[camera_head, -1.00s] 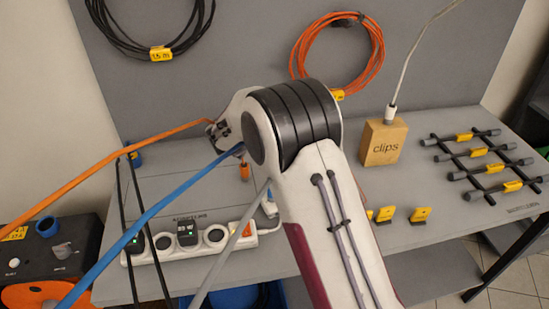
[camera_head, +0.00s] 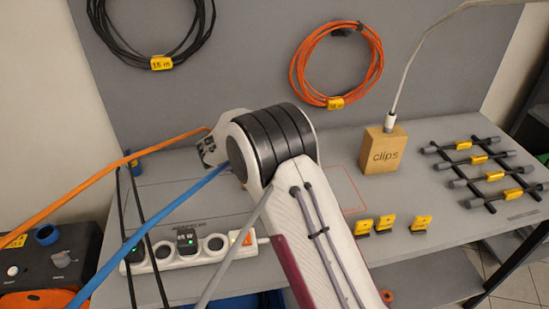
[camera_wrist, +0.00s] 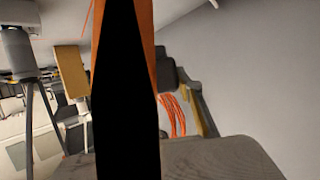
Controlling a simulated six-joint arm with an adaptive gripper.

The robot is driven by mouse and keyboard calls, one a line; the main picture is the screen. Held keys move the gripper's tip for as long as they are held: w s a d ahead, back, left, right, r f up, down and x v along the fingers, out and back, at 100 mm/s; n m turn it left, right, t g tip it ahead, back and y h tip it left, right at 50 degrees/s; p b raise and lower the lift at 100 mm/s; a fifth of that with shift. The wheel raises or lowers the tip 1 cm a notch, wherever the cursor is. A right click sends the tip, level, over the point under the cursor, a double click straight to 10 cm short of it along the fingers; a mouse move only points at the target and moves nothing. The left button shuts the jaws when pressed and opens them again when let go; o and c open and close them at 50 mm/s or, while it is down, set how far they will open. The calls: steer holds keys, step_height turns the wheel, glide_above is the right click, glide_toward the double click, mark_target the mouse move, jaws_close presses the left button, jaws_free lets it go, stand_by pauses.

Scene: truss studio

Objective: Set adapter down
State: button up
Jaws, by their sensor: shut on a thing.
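My gripper shows in part in the wrist view (camera_wrist: 185,115), as dark grey parts at the bottom and right of centre. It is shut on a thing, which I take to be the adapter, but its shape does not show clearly. A black shape with orange edges fills the middle of that view. In the head view my arm hides the gripper and what it holds. A white power strip (camera_head: 163,263) lies at the table's front left, with a dark plug-in block (camera_head: 187,242) on it and another (camera_head: 134,249) at its left end.
A wooden clips box (camera_head: 383,150) stands right of my arm. A red outline (camera_head: 350,185) marks bare table behind my arm.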

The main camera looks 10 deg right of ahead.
steer(key=shift+f, duration=2.4)
steer(key=shift+f, duration=1.9)
steer(key=shift+f, duration=0.2)
steer(key=o, duration=1.2)
steer(key=shift+r, duration=0.2)
steer(key=shift+s+a+r, duration=0.1)
steer(key=shift+a, duration=0.1)
steer(key=v, duration=1.1)
steer(key=shift+s+a, duration=0.15)
steer(key=shift+s, duration=0.1)
